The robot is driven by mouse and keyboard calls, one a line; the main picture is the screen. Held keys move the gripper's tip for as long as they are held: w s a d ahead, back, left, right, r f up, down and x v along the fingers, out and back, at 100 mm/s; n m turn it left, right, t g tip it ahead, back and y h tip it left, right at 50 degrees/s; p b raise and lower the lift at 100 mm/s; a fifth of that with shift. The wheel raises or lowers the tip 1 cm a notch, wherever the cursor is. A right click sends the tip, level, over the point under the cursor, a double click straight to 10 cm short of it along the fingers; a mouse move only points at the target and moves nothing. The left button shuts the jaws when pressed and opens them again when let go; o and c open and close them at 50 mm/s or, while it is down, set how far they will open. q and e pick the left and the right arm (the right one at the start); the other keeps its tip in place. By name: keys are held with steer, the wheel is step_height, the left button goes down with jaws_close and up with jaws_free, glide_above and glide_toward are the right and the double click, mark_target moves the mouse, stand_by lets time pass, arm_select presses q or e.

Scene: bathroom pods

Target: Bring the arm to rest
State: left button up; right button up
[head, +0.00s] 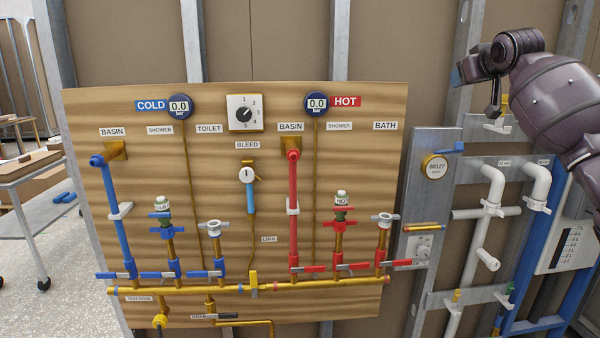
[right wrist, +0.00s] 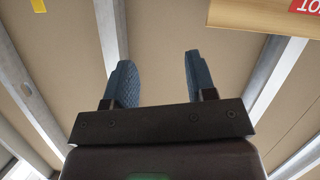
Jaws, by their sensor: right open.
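My right arm comes in at the upper right of the head view, dark and bent, with its wrist raised in front of the wall studs. My right gripper (right wrist: 160,80) shows in the right wrist view with its two blue ridged fingers apart and nothing between them. In the head view the right gripper's fingers are mostly hidden by the wrist. Brown wall panels and grey studs stand beyond the fingers. My left gripper is not in either view.
A wooden plumbing board (head: 230,130) with blue and red pipes, valves and gauges fills the middle. Right of it stand a grey metal panel (head: 420,190), white pipes (head: 490,190) and a blue pipe (head: 555,240). A trolley (head: 30,170) is at the left. Open floor (head: 70,285) shows lower left.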

steer(key=s+a+f+n+t+y, duration=0.1)
steer(key=a+f+n+t+y, duration=0.2)
steer(key=a+f, duration=0.9)
steer(key=s+a+f, duration=0.1)
steer(key=s+f, duration=0.2)
steer(key=f, duration=0.3)
steer(key=s+a+f+n, duration=0.1)
steer(key=s+f, duration=0.2)
steer(key=f, duration=0.4)
steer(key=s+a+f, duration=0.1)
steer(key=s+f, duration=0.1)
steer(key=f, duration=0.4)
steer(key=s+d+f+m+g+h, duration=0.1)
steer(key=s+f+m+g, duration=0.1)
steer(key=s+f, duration=1.5)
steer(key=s+d+f+m+g+h, duration=0.1)
steer(key=s+f+m+g, duration=0.2)
steer(key=s+f, duration=1.5)
steer(key=s, duration=0.5)
steer(key=shift+s+d+g+h, duration=0.2)
steer(key=shift+d+g+h, duration=0.1)
steer(key=shift+h, duration=0.1)
steer(key=shift+c, duration=0.8)
steer(key=shift+w, duration=0.1)
